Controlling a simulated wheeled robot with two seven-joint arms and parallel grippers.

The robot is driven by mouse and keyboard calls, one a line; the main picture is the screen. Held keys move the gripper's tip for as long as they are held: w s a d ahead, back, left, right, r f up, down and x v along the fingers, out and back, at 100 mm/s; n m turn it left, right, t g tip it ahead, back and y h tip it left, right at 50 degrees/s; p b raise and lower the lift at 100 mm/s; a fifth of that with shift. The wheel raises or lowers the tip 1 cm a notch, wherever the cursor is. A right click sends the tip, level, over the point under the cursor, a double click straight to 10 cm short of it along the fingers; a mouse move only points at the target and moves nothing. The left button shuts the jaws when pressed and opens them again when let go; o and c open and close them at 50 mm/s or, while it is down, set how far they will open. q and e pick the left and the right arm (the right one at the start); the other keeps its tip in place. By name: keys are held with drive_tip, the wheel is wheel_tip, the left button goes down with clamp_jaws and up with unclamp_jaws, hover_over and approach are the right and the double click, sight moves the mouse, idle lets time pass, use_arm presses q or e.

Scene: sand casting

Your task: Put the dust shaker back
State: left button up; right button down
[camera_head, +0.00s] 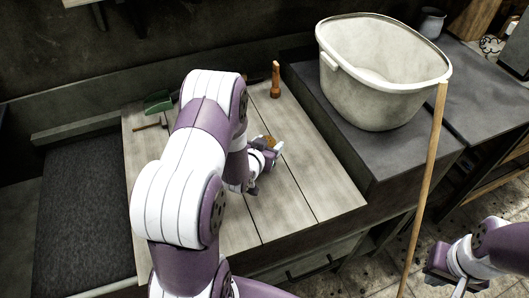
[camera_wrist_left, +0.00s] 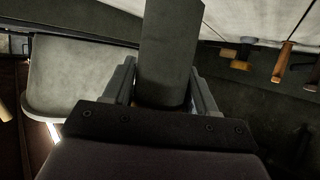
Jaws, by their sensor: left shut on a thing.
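My left gripper (camera_head: 262,167) is low over the wooden board, near its middle. In the left wrist view its fingers (camera_wrist_left: 165,92) are shut on a dark grey, straight-sided thing, which I take to be the dust shaker (camera_wrist_left: 168,45). Its lower end is hidden between the fingers. In the head view a small brown piece (camera_head: 270,143) shows just beyond the gripper; I cannot tell whether it belongs to the held thing. My right gripper (camera_head: 440,262) is at the lower right, away from the board, and its jaw state is unclear.
The wooden board (camera_head: 310,185) has bare room at its right. At its back stand an upright wooden handle (camera_head: 275,80) and a green scoop (camera_head: 158,103), with a small wooden-handled tool (camera_head: 148,126) nearby. A large white bucket (camera_head: 375,85) stands right, beside a long wooden pole (camera_head: 425,185).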

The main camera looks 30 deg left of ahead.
use_arm(q)
drive_tip(key=shift+a+f, duration=0.3)
wheel_tip(320, 180, down, 4)
drive_tip(key=shift+w+p, duration=0.1)
drive_tip(key=shift+p, duration=0.25)
drive_tip(key=shift+d+f, duration=0.1)
drive_tip(key=o, duration=0.9)
